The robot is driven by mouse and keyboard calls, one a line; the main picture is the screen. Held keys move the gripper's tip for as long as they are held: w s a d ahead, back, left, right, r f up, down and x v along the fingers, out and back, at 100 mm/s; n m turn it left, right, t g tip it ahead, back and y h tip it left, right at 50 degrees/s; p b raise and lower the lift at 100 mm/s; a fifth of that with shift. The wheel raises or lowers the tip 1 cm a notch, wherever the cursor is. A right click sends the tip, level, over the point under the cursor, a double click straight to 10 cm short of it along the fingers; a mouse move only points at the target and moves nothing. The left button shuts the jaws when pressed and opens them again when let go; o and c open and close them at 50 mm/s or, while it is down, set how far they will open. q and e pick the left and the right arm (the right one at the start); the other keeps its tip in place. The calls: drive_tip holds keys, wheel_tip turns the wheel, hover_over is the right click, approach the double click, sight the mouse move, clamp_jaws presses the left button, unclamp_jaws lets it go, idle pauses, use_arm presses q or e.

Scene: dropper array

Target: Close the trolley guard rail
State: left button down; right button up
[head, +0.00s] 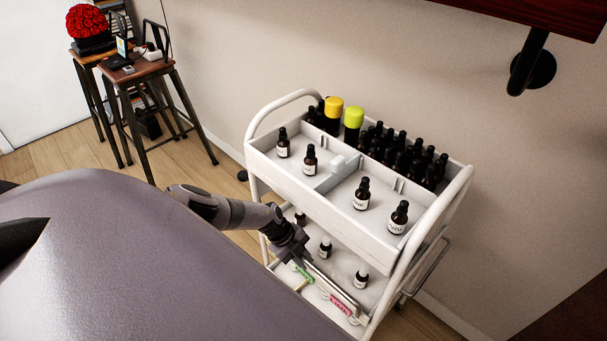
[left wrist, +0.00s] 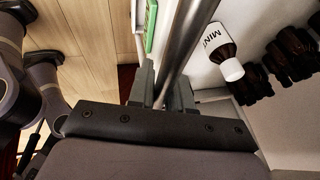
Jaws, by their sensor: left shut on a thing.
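The white two-tier trolley (head: 287,173) stands against the wall. Its guard rail (head: 328,281) is a thin bar along the front of the lower shelf; in the left wrist view it is a grey metal bar (left wrist: 187,42). My left gripper (head: 299,262) reaches down to the left part of the lower shelf's front. In the left wrist view its fingers (left wrist: 162,92) are shut on the bar, which runs up and away between them. The far end of the rail is hard to make out in the head view. My right gripper is in neither view.
Dropper bottles (head: 362,194) stand in the upper tray, with several dark ones (head: 405,155) packed behind. More bottles (head: 325,248) stand on the lower shelf just behind the rail. A green item (head: 304,275) and a pink label (head: 341,305) are at the shelf front. Wooden stools (head: 140,75) stand back left.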

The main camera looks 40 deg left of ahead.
use_arm(q)
drive_tip(key=shift+w+g, duration=0.2)
drive_tip(key=shift+g, duration=0.3)
drive_tip(key=c, duration=1.1)
unclamp_jaws()
drive_tip(key=p+v, duration=0.4)
drive_tip(key=v, duration=0.1)
drive_tip(key=shift+r, duration=0.35)
drive_tip(key=shift+p+v, duration=0.65)
drive_tip(key=shift+v, duration=0.1)
drive_tip(key=shift+s+a, duration=0.1)
drive_tip(key=shift+a, duration=0.1)
